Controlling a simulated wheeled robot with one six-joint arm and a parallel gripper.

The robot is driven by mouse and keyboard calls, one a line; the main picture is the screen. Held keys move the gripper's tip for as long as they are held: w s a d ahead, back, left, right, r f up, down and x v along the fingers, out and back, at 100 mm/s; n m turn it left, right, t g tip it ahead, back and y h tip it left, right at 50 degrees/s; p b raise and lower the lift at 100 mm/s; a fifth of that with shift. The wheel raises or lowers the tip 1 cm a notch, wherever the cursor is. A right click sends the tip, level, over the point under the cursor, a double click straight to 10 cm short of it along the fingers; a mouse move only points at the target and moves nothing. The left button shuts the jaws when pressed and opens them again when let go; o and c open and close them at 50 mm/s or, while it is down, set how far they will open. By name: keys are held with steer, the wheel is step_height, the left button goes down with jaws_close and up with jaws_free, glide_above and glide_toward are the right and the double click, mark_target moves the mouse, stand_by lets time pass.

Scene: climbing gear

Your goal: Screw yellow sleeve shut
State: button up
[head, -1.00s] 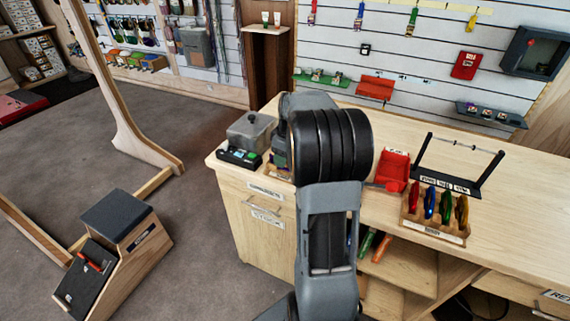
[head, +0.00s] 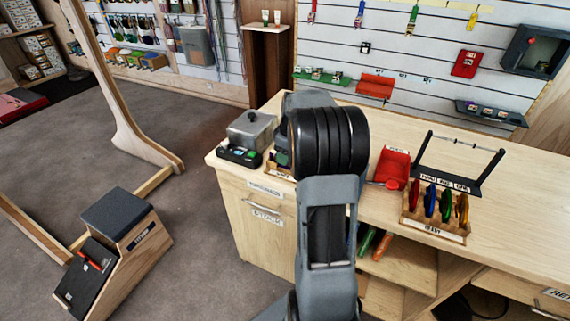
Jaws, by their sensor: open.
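A yellow carabiner (head: 462,209) stands at the right end of a wooden rack (head: 433,233) on the counter. It is beside green, blue and red ones in the same rack. Its sleeve is too small to make out, so I cannot tell whether it is open or shut. My arm rises through the middle of the view, left of the rack. My gripper is not visible; my own arm may hide it.
A grey metal box (head: 250,129) sits at the counter's left end. The counter (head: 525,236) is clear right of the rack.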

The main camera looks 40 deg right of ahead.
steer(key=shift+f+b, duration=0.45)
steer(key=shift+f, duration=0.45)
steer(key=shift+s+a, duration=0.4)
steer(key=shift+a, duration=0.2)
steer(key=shift+r, duration=0.25)
steer(key=shift+r+p, duration=0.85)
steer(key=shift+r, duration=0.4)
steer(key=shift+w+d, duration=0.1)
steer(key=shift+w+d+p, duration=0.25)
steer(key=shift+d+p, duration=0.05)
steer(key=shift+d, duration=0.2)
